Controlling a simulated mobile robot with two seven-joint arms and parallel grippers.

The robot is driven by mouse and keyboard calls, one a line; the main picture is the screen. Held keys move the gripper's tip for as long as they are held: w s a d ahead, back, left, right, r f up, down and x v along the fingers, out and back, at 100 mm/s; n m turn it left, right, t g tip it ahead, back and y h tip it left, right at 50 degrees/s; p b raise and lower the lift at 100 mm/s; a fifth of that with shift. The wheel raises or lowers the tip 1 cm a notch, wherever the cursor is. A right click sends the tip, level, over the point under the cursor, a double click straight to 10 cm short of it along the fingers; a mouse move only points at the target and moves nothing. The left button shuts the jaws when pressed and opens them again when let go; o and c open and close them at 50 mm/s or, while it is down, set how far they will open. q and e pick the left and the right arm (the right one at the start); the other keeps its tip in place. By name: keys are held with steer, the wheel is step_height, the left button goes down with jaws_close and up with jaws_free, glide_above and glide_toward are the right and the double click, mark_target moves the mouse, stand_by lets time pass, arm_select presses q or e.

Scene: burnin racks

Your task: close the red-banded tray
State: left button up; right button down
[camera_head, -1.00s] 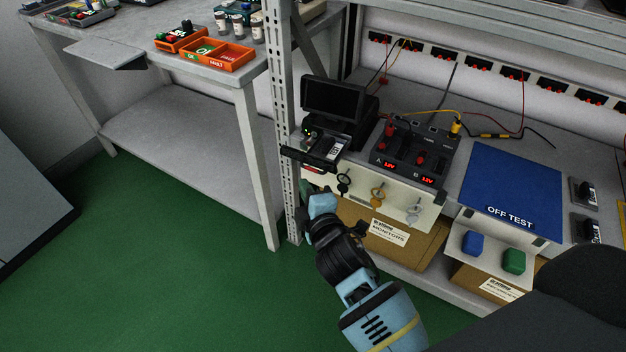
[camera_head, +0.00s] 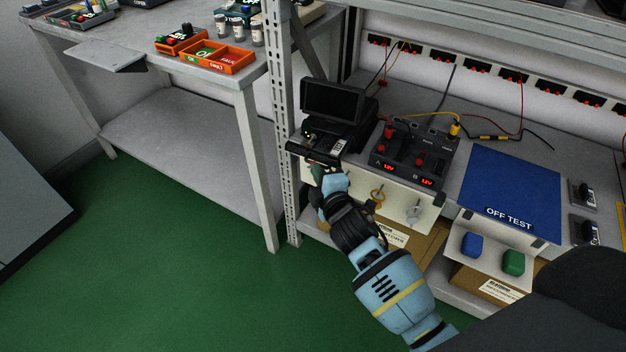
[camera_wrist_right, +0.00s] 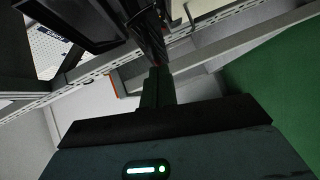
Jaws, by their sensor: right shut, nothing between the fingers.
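A small dark tester with a black screen (camera_head: 333,98) stands at the left end of the bench. A black tray front (camera_head: 314,152) sticks out of its lower left front; I cannot make out a red band on it in the head view. My right gripper (camera_head: 317,171) is shut and empty, with its tips right at the tray front, partly hiding its lower edge. In the right wrist view the shut fingers (camera_wrist_right: 156,88) point at a dark part with a small red spot near the tips. Contact cannot be told. My left gripper is not in view.
A black power unit (camera_head: 413,152) with red displays stands right of the tester. A ring-shaped hook (camera_head: 377,196) hangs on the bench's front panel. A grey rack post (camera_head: 283,130) stands close at the left. A blue mat (camera_head: 512,185) lies farther right.

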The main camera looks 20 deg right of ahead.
mark_target(333, 143)
steer(key=w+d, duration=0.6)
steer(key=d, duration=0.1)
steer(key=shift+w+d, duration=0.1)
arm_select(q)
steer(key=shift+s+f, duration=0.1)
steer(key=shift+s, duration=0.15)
arm_select(e)
steer(key=shift+w+d+r, duration=0.1)
steer(key=shift+d+r, duration=0.1)
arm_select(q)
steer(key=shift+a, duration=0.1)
arm_select(e)
steer(key=shift+d, duration=0.1)
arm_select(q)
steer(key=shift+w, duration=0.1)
